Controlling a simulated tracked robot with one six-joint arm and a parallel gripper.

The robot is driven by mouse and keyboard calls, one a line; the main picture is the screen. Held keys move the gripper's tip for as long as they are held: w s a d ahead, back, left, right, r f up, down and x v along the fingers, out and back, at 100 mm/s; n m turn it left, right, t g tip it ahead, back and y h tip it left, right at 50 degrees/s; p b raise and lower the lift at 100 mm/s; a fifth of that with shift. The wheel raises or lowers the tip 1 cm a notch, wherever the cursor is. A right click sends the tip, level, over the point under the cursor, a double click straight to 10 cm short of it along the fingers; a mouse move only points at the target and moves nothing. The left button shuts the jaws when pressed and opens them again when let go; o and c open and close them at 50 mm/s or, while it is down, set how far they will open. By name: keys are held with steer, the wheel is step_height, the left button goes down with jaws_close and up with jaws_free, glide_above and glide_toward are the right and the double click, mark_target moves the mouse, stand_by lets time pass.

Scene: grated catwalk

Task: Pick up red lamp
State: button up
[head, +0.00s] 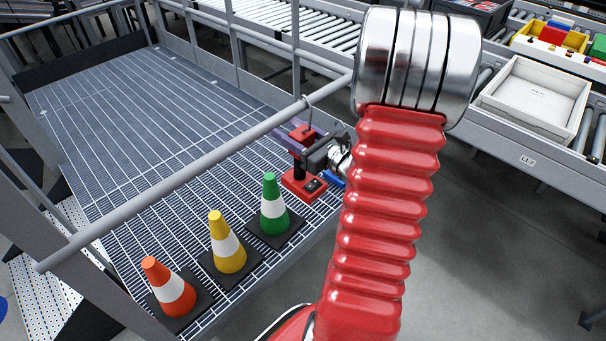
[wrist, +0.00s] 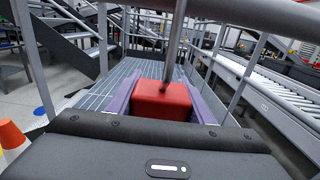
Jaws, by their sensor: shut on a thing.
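The red lamp (head: 304,187) is upright at the right edge of the catwalk grating, with a red base, a dark middle and a red top. A thin metal hook rises from its top close to the handrail. I cannot tell if its base touches the grating. My gripper (head: 302,136) reaches in from the right and is shut on the lamp's red top. In the wrist view, the lamp's red top (wrist: 161,101) sits between the purple fingers of my gripper (wrist: 163,97), and the metal rod goes up from it. The lower lamp is hidden there.
A green cone (head: 272,207), a yellow cone (head: 228,245) and an orange cone (head: 169,288) stand in a row on the grating, left of the lamp. A grey handrail (head: 200,169) crosses above them. A conveyor with a white tray (head: 535,100) is at right. The far grating is clear.

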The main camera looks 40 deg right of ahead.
jaws_close()
steer(key=shift+r, duration=0.15)
steer(key=s+r, duration=0.3)
steer(key=s, duration=1.5)
steer(key=shift+d+r, duration=0.15)
steer(key=shift+d, duration=0.1)
stand_by(0.7)
